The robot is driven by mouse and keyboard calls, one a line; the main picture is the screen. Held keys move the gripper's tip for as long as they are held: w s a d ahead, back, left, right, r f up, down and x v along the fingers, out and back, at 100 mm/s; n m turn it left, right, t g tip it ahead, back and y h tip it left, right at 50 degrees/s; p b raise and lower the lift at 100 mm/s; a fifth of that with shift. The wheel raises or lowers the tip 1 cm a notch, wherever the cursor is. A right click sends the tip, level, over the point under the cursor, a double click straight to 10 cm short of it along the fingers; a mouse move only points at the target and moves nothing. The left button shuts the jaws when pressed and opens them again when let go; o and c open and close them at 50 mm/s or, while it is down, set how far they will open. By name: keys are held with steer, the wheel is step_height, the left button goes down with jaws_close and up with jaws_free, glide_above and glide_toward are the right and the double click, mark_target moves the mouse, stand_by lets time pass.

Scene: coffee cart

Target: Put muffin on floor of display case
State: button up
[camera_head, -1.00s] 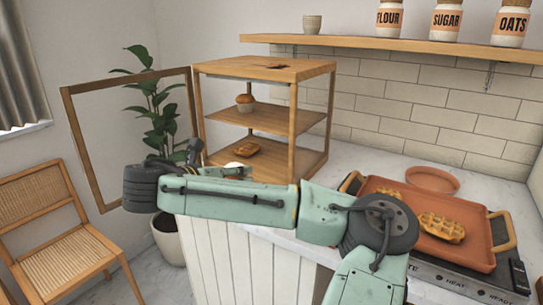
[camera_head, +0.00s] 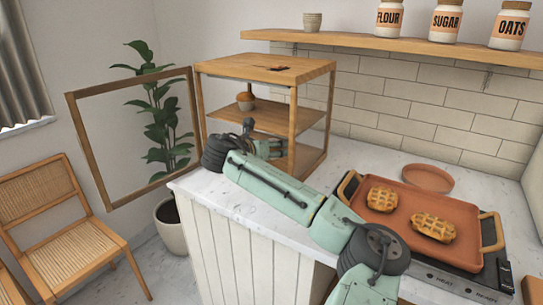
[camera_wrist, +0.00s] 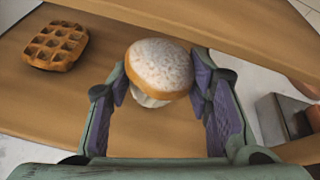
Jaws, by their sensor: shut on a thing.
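My gripper (camera_wrist: 160,82) is shut on a muffin (camera_wrist: 160,66) with a pale, dusted top and a white wrapper. The wrapper is partly hidden under the top, and I cannot tell whether it touches the floor below. In the head view my gripper (camera_head: 268,146) is at the lower opening of the wooden display case (camera_head: 262,66), below its middle shelf (camera_head: 272,118); the held muffin is hidden there. The case floor (camera_wrist: 150,130) lies beneath the muffin in the wrist view. A waffle (camera_wrist: 57,45) lies on that floor, to the muffin's left.
The case's framed door (camera_head: 83,145) is swung open to the left. A griddle tray (camera_head: 462,208) with two waffles sits on the counter at right. Bare case floor shows nearest my gripper.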

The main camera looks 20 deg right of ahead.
steer(key=shift+f+p, duration=0.5)
steer(key=shift+f, duration=1.05)
steer(key=o, duration=1.2)
steer(key=shift+f, duration=0.15)
steer(key=shift+o, duration=0.2)
steer(key=shift+a+r, duration=0.1)
steer(key=shift+r, duration=0.1)
steer(key=b+v, duration=0.4)
steer(key=v, duration=0.8)
